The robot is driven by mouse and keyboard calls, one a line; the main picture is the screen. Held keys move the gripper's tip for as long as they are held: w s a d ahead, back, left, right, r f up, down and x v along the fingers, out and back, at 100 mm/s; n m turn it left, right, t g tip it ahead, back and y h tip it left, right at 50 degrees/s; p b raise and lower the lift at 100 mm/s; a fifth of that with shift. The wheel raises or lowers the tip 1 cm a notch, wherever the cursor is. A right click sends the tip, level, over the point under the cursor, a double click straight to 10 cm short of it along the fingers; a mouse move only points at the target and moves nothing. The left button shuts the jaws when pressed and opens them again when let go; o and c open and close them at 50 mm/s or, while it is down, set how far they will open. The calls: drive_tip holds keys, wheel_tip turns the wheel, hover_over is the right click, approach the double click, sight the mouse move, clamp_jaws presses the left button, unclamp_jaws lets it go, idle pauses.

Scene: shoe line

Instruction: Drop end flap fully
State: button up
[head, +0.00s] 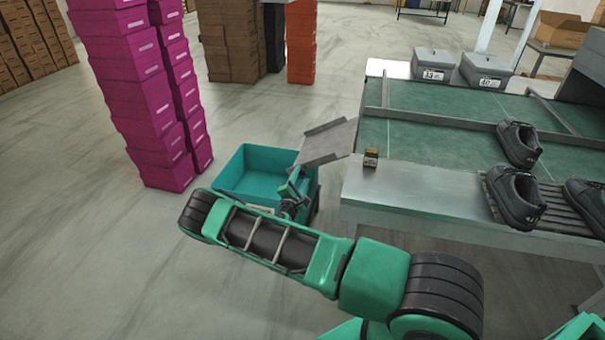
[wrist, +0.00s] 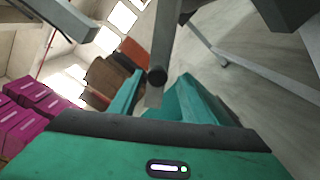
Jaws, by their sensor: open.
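The end flap (head: 328,142) is a grey metal panel with raised side rails at the left end of the green conveyor table. In the head view it slopes down to the left over the teal bin's right side. My gripper (head: 293,190) is by the bin's right side, just below the flap's lower edge; its fingers are small there. In the wrist view my gripper (wrist: 172,14) is open, with a grey finger at each upper side. A grey bar with a dark round end (wrist: 157,74) stands between them. I cannot tell whether anything touches it.
The teal bin (head: 233,196) stands below the flap. Magenta boxes (head: 138,85) are stacked at left. A small box (head: 370,158) sits on the table's near corner (head: 420,192), and dark shoes (head: 518,195) are at right.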

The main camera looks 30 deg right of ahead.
drive_tip(key=shift+v, duration=1.8)
drive_tip(key=s+d+r+m+g+y, duration=0.2)
drive_tip(key=s+d+r+m+g, duration=0.3)
drive_tip(key=s+r+m+g, duration=0.65)
drive_tip(key=s+a+r+m+t+y, duration=0.1)
drive_tip(key=s+a+r+m+y, duration=0.15)
drive_tip(key=s+a+r, duration=0.4)
drive_tip(key=s+a+r+m+t+y, duration=0.1)
drive_tip(key=s+a+r+y, duration=0.25)
drive_tip(key=s+r, duration=0.55)
drive_tip(key=s+a+r+m+y, duration=0.2)
drive_tip(key=s+a+r+y, duration=0.2)
drive_tip(key=s+r, duration=0.4)
drive_tip(key=s+d+m+g, duration=0.2)
drive_tip(key=s+d+m, duration=0.1)
drive_tip(key=s+d, duration=0.2)
drive_tip(key=s+d+f+m+g, duration=0.1)
drive_tip(key=s+d+m+g, duration=0.1)
drive_tip(key=s+d, duration=0.4)
drive_tip(key=s+m, duration=0.1)
drive_tip(key=s, duration=0.3)
drive_tip(key=shift+s+f, duration=0.2)
drive_tip(key=shift+f, duration=0.1)
